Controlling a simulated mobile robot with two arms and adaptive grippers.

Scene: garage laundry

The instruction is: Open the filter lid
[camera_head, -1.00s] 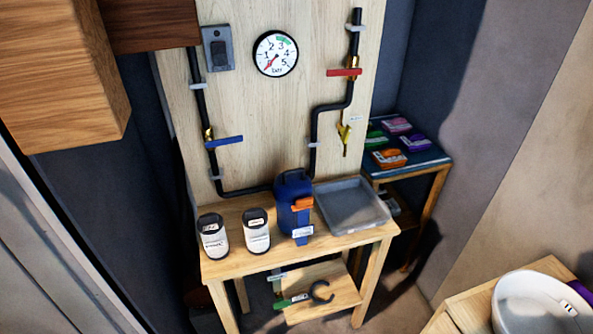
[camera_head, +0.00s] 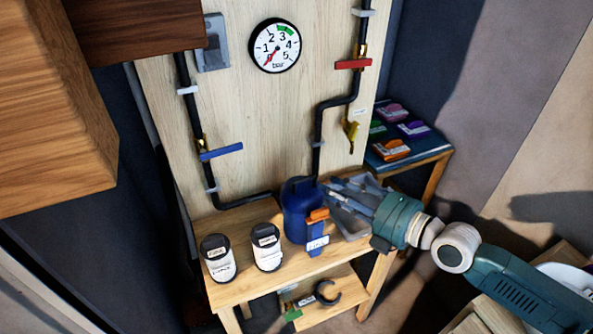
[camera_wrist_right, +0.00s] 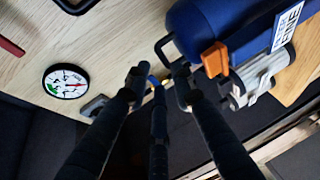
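The blue filter housing (camera_head: 297,212) stands on the wooden bench, its lid appearing down on top. An orange latch (camera_head: 317,215) is on its front, above a blue strip with a white label. In the right wrist view the housing (camera_wrist_right: 205,18), the latch (camera_wrist_right: 215,60) and a thin dark loop handle (camera_wrist_right: 162,42) show. My right gripper (camera_head: 331,188) reaches in from the right, just beside the housing's top. Its fingertips (camera_wrist_right: 160,76) are apart and empty, close to the loop; I cannot tell whether they touch it. My left gripper is out of view.
Two white canisters (camera_head: 218,259) (camera_head: 266,247) stand left of the housing. A grey tray (camera_head: 350,225) lies behind my right gripper. Black pipes, a blue lever (camera_head: 221,152), a red lever (camera_head: 353,64) and a gauge (camera_head: 275,46) are on the backboard.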

